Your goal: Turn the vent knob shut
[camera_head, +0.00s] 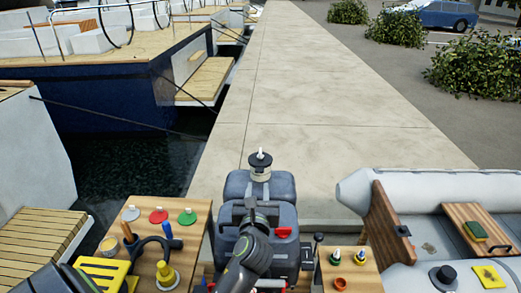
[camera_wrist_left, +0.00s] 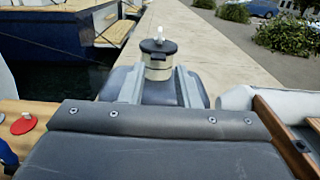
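The vent knob (camera_head: 260,161) has a black cap with a white pointer on a cream collar. It stands upright beyond my left gripper in the head view. The pointer aims upward, slightly tilted. In the left wrist view the knob (camera_wrist_left: 158,47) is centred ahead of my left gripper (camera_wrist_left: 159,76). The two grey fingers are apart, one on each side of the collar's lower part. I see nothing held between them, and cannot tell how far beyond the tips the knob is. My left gripper (camera_head: 258,203) hides part of the grey-blue housing below the knob. My right gripper is not in view.
A wooden panel (camera_head: 190,228) with coloured knobs lies left. A smaller panel (camera_head: 350,262) with orange and green-topped items is at right. A grey inflatable boat (camera_head: 365,185) lies further right, a blue-hulled boat (camera_head: 120,100) at upper left. The concrete dock (camera_head: 310,110) ahead is clear.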

